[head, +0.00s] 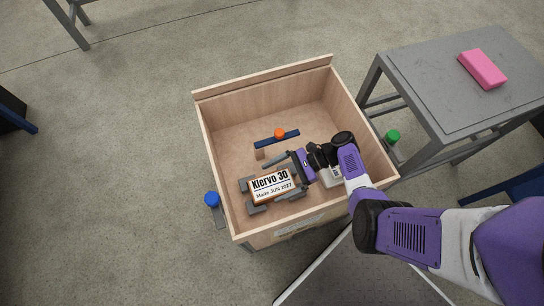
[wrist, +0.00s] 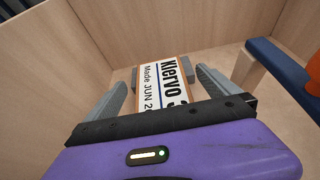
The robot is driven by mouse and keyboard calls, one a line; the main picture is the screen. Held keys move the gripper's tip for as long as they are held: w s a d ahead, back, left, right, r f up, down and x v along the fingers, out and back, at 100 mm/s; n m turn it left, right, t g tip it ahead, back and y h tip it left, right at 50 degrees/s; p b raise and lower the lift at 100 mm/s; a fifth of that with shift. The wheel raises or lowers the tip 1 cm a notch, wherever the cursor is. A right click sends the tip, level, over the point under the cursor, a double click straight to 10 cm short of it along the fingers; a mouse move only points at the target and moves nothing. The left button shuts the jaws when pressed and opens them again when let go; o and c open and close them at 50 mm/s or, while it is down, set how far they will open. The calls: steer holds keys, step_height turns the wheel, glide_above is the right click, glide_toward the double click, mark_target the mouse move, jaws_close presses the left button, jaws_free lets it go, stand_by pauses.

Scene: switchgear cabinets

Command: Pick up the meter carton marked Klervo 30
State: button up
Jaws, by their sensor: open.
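The meter carton marked Klervo 30 (head: 271,186) has a white label reading "Made JUN 2027" and orange-brown edges. It lies inside a wooden crate (head: 223,165), with grey blocks at its corners. In the wrist view the carton (wrist: 165,84) is straight ahead, its lower part hidden by my gripper's body. My gripper (head: 272,182) is open and reaches into the crate from the right. In the wrist view its grey fingers (wrist: 162,88) stand on either side of the carton, with gaps visible. I cannot tell how far the fingertips are above the crate floor.
A dark blue bar (head: 277,138) with an orange knob (head: 279,133) lies in the crate behind the carton. The crate walls surround my gripper. A grey table (head: 450,80) with a pink block (head: 482,68) stands at right. Blue (head: 211,199) and green (head: 393,136) knobs flank the crate.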

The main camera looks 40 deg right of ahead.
mark_target(261, 188)
steer(key=x, duration=0.3)
steer(key=shift+s+a+f, duration=0.1)
steer(key=shift+f, duration=0.05)
steer(key=c, duration=1.8)
steer(key=shift+c, duration=0.8)
